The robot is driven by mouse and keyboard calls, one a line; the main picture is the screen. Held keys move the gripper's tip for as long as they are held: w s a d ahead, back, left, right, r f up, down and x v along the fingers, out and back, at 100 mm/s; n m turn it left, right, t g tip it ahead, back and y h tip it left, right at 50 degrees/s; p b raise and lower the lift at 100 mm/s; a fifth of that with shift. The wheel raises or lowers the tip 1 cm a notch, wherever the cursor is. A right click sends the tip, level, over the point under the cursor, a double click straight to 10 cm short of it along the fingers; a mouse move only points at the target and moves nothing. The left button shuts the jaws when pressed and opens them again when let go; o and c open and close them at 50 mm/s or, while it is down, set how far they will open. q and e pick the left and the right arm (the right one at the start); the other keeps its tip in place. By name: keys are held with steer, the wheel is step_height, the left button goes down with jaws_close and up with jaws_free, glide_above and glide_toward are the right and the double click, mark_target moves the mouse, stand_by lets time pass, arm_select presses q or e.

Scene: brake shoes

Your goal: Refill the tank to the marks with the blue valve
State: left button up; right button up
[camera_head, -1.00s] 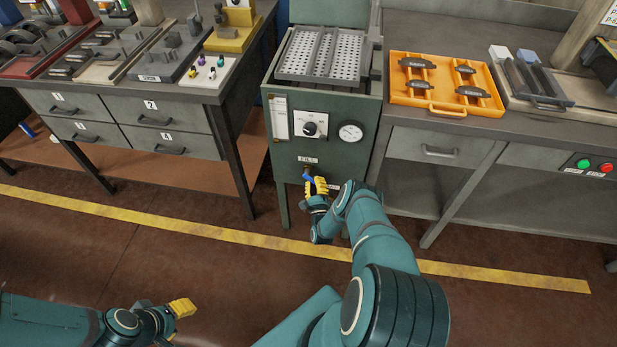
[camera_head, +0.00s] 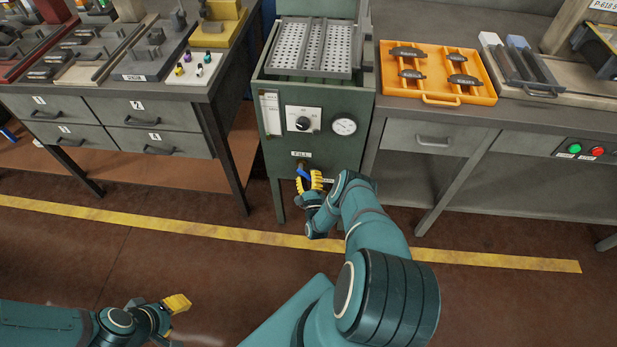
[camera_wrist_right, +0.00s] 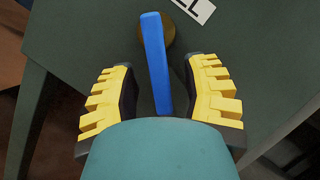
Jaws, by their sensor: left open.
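The green tank (camera_head: 346,158) stands between two benches, with a perforated basket (camera_head: 316,46) at its top. A pale level gauge (camera_head: 270,113) is on its front left; its marks are too small to read. The blue valve lever (camera_head: 303,173) sits under the FILL label and also shows in the right wrist view (camera_wrist_right: 155,60), on a brass fitting (camera_wrist_right: 182,33). My right gripper (camera_head: 309,182) is at the lever. In the wrist view its yellow fingers (camera_wrist_right: 165,95) are apart on either side of the lever, with gaps. My left gripper (camera_head: 176,315) is open and empty above the floor at lower left.
A dial knob (camera_head: 303,123) and a round gauge (camera_head: 344,126) are on the tank front above the valve. An orange tray (camera_head: 440,99) with brake shoes lies on the right bench. Drawers (camera_head: 163,112) are at left. Floor in front is clear.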

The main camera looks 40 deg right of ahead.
steer(key=shift+s, duration=0.1)
steer(key=v, duration=1.2)
steer(key=shift+c, duration=0.3)
